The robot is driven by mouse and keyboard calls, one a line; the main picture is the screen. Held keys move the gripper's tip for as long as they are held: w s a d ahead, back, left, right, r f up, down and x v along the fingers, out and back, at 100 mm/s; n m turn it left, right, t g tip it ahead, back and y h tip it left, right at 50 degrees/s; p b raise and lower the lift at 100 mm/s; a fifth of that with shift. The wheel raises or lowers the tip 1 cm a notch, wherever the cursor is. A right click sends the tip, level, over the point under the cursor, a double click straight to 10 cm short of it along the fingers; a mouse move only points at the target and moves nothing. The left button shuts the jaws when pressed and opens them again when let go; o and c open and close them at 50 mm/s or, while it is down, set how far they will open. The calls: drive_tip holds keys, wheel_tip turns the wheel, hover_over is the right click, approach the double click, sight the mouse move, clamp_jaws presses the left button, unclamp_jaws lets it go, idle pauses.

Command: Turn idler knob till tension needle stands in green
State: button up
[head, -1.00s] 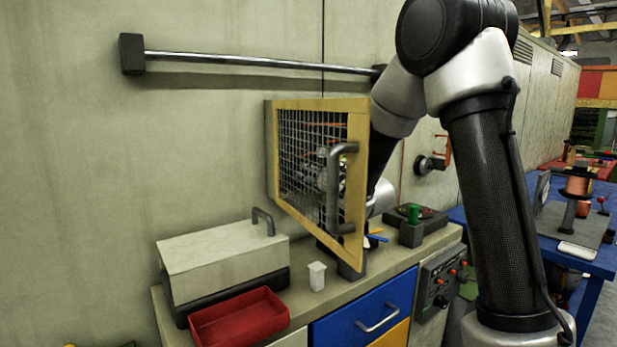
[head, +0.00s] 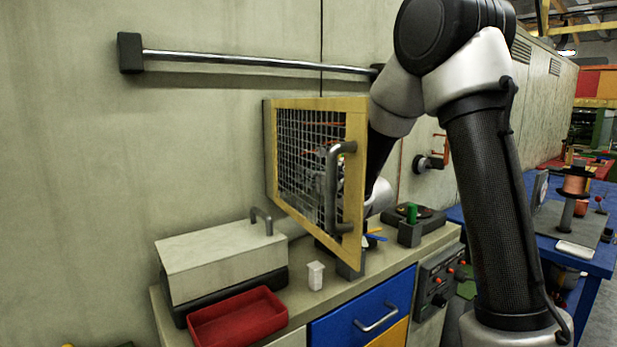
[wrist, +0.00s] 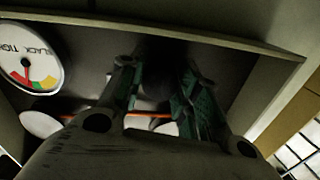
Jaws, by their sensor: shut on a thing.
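In the wrist view a round white dial (wrist: 42,42) with lettering and red, yellow and green marks shows at the left.
A thin orange strand (wrist: 160,114) crosses behind the fingers. The recess walls are close around my gripper.

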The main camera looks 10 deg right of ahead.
drive_tip(key=n, duration=0.5)
drive_tip(key=shift+n, duration=2.4)
drive_tip(key=o, duration=0.7)
drive_tip(key=shift+o, duration=0.2)
drive_tip(key=shift+s, duration=0.15)
drive_tip(key=v, duration=0.7)
drive_tip(key=shift+s, duration=0.2)
